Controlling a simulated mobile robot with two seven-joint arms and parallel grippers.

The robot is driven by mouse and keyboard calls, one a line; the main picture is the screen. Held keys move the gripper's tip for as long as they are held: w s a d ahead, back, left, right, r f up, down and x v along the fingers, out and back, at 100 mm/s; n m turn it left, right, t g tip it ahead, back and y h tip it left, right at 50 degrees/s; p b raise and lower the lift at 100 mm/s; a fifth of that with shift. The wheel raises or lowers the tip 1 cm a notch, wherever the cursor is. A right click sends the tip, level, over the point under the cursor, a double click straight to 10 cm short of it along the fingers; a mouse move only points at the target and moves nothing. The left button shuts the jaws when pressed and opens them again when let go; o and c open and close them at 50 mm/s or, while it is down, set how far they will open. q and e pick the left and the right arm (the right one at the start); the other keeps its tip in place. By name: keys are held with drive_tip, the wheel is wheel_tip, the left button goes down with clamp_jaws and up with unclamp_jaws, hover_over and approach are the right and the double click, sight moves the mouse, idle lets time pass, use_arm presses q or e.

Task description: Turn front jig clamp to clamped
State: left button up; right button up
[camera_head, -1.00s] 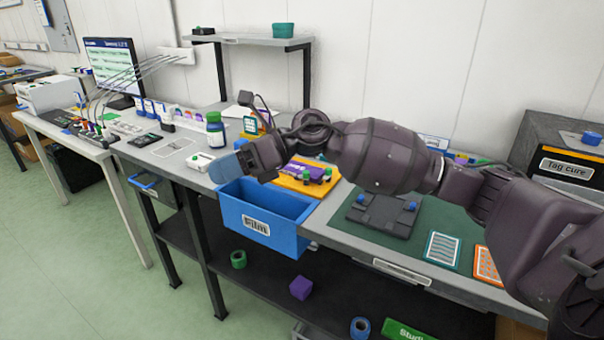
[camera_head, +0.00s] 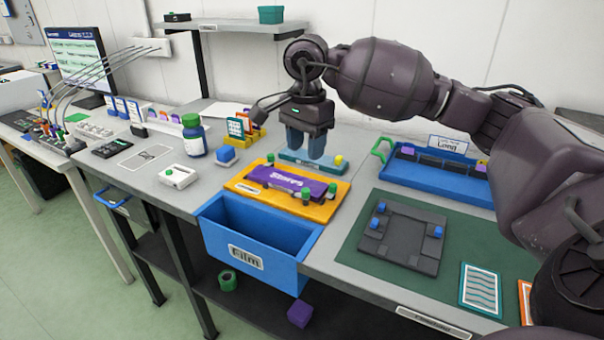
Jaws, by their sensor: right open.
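My right gripper (camera_head: 306,144) points down with its two blue fingers apart and nothing between them. It is above or just behind a teal strip (camera_head: 296,163) with a yellow knob (camera_head: 339,160); I cannot tell whether it touches it. In front of it, an orange board (camera_head: 245,186) carries a purple piece marked "Stories" (camera_head: 285,178) and several green knobs, one at the front (camera_head: 306,194). Farther right, a dark grey square fixture (camera_head: 400,232) with blue knobs (camera_head: 380,207) lies on a green mat (camera_head: 352,252). Which knob is the front jig clamp is unclear. My left gripper is not in view.
A blue "Film" bin (camera_head: 215,235) hangs at the table's front edge. A blue "Long" tray (camera_head: 470,187) is at the right back.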

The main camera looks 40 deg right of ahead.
hover_over(305, 190)
wheel_tip(305, 190, down, 5)
drive_tip(key=shift+r+b, duration=0.1)
drive_tip(key=shift+b, duration=0.3)
wheel_tip(305, 190, down, 5)
drive_tip(key=shift+r+b, duration=0.1)
drive_tip(key=shift+b, duration=0.25)
drive_tip(key=shift+f, duration=0.55)
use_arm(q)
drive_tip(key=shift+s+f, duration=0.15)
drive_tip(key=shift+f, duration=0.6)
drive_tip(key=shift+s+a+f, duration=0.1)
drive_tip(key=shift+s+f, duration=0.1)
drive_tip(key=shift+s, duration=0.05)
use_arm(e)
clamp_jaws()
